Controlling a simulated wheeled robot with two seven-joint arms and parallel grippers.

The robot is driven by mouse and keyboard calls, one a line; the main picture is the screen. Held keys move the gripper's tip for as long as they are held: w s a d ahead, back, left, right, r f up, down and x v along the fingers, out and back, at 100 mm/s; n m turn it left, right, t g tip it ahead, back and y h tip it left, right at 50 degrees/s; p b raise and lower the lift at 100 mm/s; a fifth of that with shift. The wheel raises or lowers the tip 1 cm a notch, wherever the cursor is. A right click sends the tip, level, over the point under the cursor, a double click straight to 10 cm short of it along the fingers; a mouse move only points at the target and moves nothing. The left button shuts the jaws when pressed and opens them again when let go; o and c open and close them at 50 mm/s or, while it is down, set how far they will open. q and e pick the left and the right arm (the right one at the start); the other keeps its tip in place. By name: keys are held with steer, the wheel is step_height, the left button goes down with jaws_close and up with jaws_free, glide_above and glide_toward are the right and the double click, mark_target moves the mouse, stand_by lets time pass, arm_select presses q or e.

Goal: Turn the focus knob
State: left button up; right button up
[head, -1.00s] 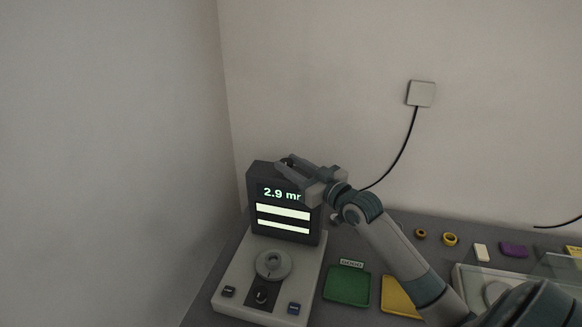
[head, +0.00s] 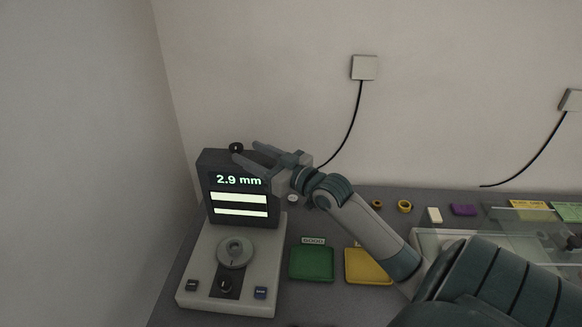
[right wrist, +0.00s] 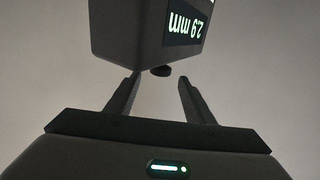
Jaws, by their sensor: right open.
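The device has a dark display box (head: 240,215) reading "2.9 mm" above two pale bars. A small dark knob (head: 236,147) sits on top of the box; it also shows in the right wrist view (right wrist: 160,71). No label shows whether it is the focus knob. My right gripper (head: 247,151) is open and empty beside the box top, its fingers pointing left. In the right wrist view the knob lies just beyond and between the open fingertips (right wrist: 159,78), apart from them. My left gripper is out of view.
The device's pale base (head: 200,265) carries a round dial (head: 236,252), a small black knob (head: 225,286) and two buttons. A green tray (head: 311,264) and a yellow tray (head: 366,265) stand to the right. A wall stands close on the left.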

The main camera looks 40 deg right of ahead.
steer(key=s+d+b, duration=0.1)
steer(key=s+b, duration=0.3)
steer(key=s, duration=0.9)
steer(key=shift+d, duration=0.4)
steer(key=shift+r, duration=0.1)
stand_by(1.2)
